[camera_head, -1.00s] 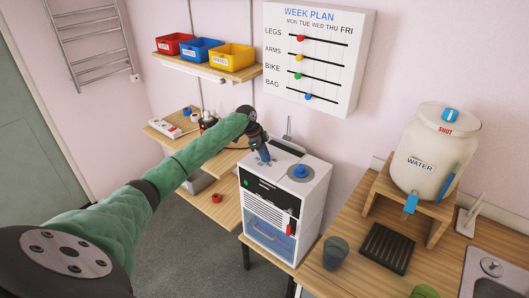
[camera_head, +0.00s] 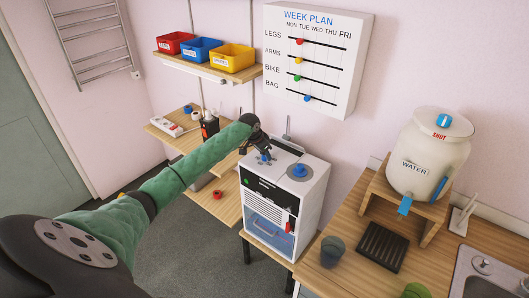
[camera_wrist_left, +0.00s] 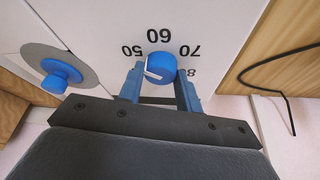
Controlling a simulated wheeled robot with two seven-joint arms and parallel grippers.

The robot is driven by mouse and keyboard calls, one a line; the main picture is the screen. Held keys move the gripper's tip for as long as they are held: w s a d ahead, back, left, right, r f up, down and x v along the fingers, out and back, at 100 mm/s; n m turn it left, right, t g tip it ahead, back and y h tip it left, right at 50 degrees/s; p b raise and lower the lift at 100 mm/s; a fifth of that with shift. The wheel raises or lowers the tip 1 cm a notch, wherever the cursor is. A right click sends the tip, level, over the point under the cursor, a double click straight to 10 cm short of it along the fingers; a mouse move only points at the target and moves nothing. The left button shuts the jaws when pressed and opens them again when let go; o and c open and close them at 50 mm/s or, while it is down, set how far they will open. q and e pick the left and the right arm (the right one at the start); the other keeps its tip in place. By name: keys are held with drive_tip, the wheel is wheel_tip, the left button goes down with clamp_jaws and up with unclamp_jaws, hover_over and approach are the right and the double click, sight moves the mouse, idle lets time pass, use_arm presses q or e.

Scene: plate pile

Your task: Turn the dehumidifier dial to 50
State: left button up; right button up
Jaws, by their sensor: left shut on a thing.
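The dehumidifier (camera_head: 312,210) is a white box with a dark front panel, standing at the middle of the head view. My left gripper (camera_head: 264,158) is over its top, on the left. In the left wrist view the blue dial (camera_wrist_left: 161,65) sits between the fingertips of my left gripper (camera_wrist_left: 160,83), which is shut on it. The dial's white mark lies on its left side, toward the printed 50 (camera_wrist_left: 132,50). The 60 (camera_wrist_left: 158,35) is above it and the 70 at its right. My right gripper is in neither view.
A second blue knob on a grey disc (camera_head: 300,171) is on the same top, to the right; it shows at left in the wrist view (camera_wrist_left: 60,78). A water jar (camera_head: 430,155) stands on a wooden stand at right. A thin dark cable (camera_wrist_left: 282,92) shows nearby.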

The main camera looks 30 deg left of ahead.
use_arm(q)
drive_tip(key=shift+r, duration=0.1)
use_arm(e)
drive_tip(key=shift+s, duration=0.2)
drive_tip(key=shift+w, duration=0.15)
use_arm(q)
drive_tip(key=o, duration=1)
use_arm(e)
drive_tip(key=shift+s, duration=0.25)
